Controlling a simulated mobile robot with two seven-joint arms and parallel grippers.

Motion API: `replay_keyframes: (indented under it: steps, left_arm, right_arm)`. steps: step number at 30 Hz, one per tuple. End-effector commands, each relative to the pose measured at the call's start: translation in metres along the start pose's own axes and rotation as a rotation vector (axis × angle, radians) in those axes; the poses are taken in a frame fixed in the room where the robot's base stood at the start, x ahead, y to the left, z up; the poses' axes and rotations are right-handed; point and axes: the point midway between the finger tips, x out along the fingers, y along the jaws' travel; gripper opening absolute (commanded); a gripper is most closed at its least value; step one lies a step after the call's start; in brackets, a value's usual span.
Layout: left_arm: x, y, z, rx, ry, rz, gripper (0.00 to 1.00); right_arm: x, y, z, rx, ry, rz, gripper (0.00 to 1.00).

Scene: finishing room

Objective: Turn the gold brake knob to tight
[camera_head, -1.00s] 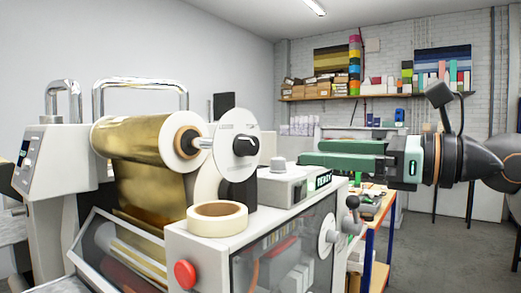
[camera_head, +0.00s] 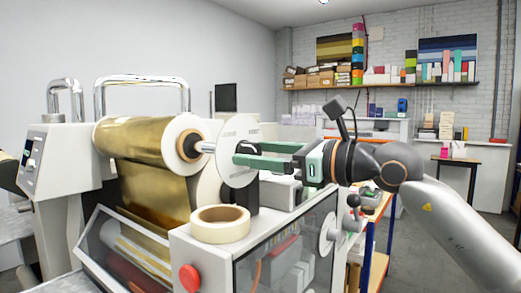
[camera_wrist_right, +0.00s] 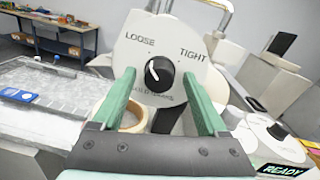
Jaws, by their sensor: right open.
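The brake knob (camera_wrist_right: 159,73) is black and sits on a round white dial (camera_wrist_right: 130,55) marked LOOSE at upper left and TIGHT at upper right. Its white pointer line tilts up and left, toward LOOSE. The dial (camera_head: 232,172) stands at the end of the gold foil roll (camera_head: 140,138). My right gripper (camera_head: 238,153) is open, with its green fingers reaching left to the dial. In the right wrist view its fingers (camera_wrist_right: 159,78) are on either side of the knob, apart from it. My left gripper is not in view.
A masking tape roll (camera_head: 220,238) lies on the machine top below the dial. A red button (camera_head: 188,278) is on the machine's front. A small box with a READY display (camera_wrist_right: 282,170) and its own black knob (camera_wrist_right: 277,131) stands close by at right.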

Motion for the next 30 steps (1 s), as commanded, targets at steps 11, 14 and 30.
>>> replay_keyframes:
  steps: [11, 14, 30]
  left_arm:
    - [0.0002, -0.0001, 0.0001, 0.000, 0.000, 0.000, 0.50]
    - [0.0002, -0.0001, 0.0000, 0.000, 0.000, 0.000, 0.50]
    - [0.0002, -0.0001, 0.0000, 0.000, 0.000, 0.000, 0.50]
  right_arm:
    - [-0.0001, 0.0002, -0.0003, 0.000, 0.000, 0.001, 0.56]
    - [-0.0001, 0.0002, -0.0003, 0.001, 0.000, 0.001, 0.44]
    - [-0.0003, -0.0001, -0.0003, 0.001, 0.000, 0.000, 0.00]
